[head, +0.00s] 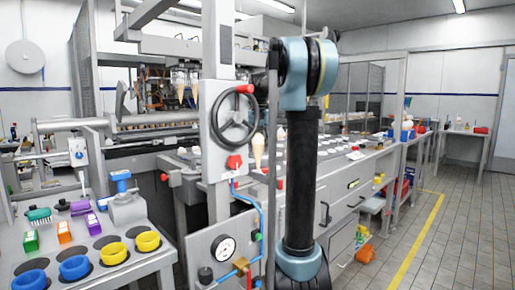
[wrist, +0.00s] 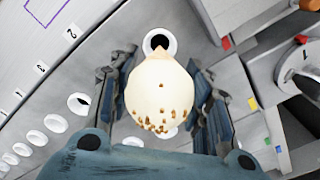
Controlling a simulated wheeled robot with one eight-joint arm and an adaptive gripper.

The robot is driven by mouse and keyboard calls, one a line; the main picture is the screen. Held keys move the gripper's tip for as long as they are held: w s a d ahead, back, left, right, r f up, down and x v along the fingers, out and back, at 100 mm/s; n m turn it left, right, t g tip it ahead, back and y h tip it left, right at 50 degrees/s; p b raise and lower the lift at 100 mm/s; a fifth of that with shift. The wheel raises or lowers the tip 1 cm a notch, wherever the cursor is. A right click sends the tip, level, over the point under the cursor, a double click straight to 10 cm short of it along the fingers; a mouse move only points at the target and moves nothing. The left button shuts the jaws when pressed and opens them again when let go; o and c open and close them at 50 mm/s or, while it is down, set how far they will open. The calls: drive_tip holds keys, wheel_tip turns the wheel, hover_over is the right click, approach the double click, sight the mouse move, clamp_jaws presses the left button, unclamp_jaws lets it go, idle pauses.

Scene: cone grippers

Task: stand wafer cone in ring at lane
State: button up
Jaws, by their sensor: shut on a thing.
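In the wrist view my gripper (wrist: 163,88) is shut on the wafer cone, with a finger on each side. Its round cream top (wrist: 158,92) with brown bits faces the camera and hides most of the wafer (wrist: 160,55). The narrow wafer end points at a white ring (wrist: 171,43) with a dark hole. I cannot tell whether the tip is inside or above the hole. In the head view an upright cone (head: 258,152) with a pale top shows between the post and my arm; my gripper is hidden there.
More white rings (wrist: 79,103) run in a row to the lower left, beside a pale strip with number marks (wrist: 71,33). A handwheel (head: 235,110) on a grey post stands close left of my arm. A grey tray (head: 85,255) with coloured cups stands front left.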

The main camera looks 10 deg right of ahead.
sight(258, 164)
drive_tip(key=shift+f, duration=4.6)
drive_tip(key=o, duration=0.8)
wheel_tip(258, 164, up, 12)
drive_tip(key=shift+f, duration=0.1)
